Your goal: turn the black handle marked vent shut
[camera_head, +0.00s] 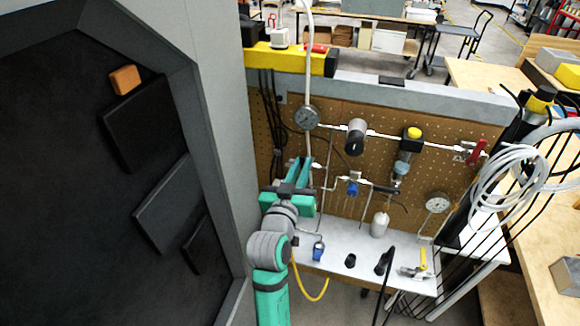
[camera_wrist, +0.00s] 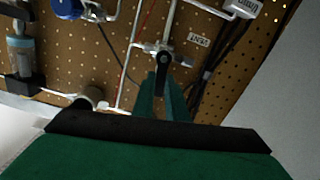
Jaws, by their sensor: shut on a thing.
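My gripper (camera_wrist: 164,82) is shut on a black handle (camera_wrist: 164,62) in the wrist view. The handle belongs to a small metal valve (camera_wrist: 160,48) on a thin pipe in front of the pegboard. A small white label (camera_wrist: 198,40) is beside the valve, too small and turned to read surely. In the head view my gripper (camera_head: 299,172) reaches the left part of the pegboard (camera_head: 280,130), and its green fingers mostly hide the handle.
A blue-handled valve (camera_head: 353,188) and another black handle (camera_head: 384,189) are to the right. A gauge (camera_head: 306,117) is above. A white shelf (camera_head: 335,254) with small parts lies below. A grey wall (camera_head: 215,90) stands close on the left.

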